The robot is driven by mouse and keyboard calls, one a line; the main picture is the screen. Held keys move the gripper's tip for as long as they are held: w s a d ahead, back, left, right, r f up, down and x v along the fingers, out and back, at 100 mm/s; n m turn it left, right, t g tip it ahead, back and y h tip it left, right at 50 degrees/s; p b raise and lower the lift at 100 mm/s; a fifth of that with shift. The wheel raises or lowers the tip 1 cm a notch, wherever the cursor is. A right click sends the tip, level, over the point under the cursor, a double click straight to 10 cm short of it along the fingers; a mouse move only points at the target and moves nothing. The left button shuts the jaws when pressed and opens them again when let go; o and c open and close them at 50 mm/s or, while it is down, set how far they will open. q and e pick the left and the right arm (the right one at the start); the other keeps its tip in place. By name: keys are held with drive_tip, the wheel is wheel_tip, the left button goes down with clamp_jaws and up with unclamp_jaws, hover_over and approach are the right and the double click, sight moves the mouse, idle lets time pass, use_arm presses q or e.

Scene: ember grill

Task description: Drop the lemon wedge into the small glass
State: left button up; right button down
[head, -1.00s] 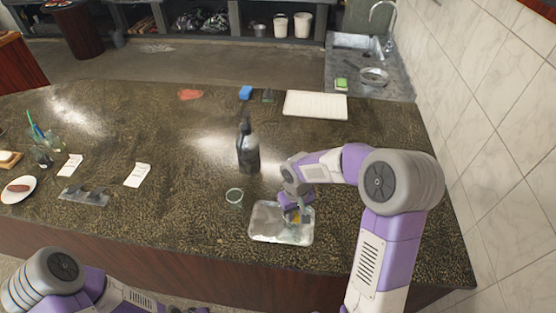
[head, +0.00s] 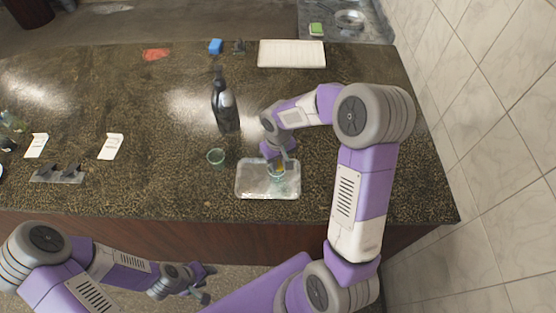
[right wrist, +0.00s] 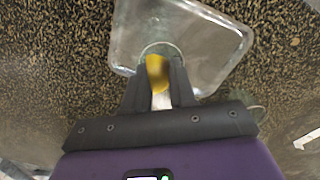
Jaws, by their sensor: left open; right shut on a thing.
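My right gripper (head: 281,160) is shut on the yellow lemon wedge (right wrist: 157,72), which shows between its fingertips in the right wrist view. The fingers point down over a metal tray (head: 250,190) on the counter. A clear glass (head: 276,175) stands on the tray directly under the fingers. In the right wrist view its round rim (right wrist: 170,44) shows around and behind the wedge; how deep the wedge sits is unclear. A second small glass (head: 216,156) with a greenish rim stands left of the tray. My left gripper (head: 205,283) is open and empty, low in front of the counter.
A dark bottle (head: 224,108) stands behind the tray.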

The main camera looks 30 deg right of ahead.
drive_tip(key=c, duration=0.8)
unclamp_jaws()
drive_tip(key=shift+c, duration=0.2)
drive_tip(key=shift+r, duration=0.1)
drive_tip(key=shift+r+p, duration=2.2)
drive_tip(key=shift+r, duration=0.8)
drive_tip(key=shift+f, duration=0.1)
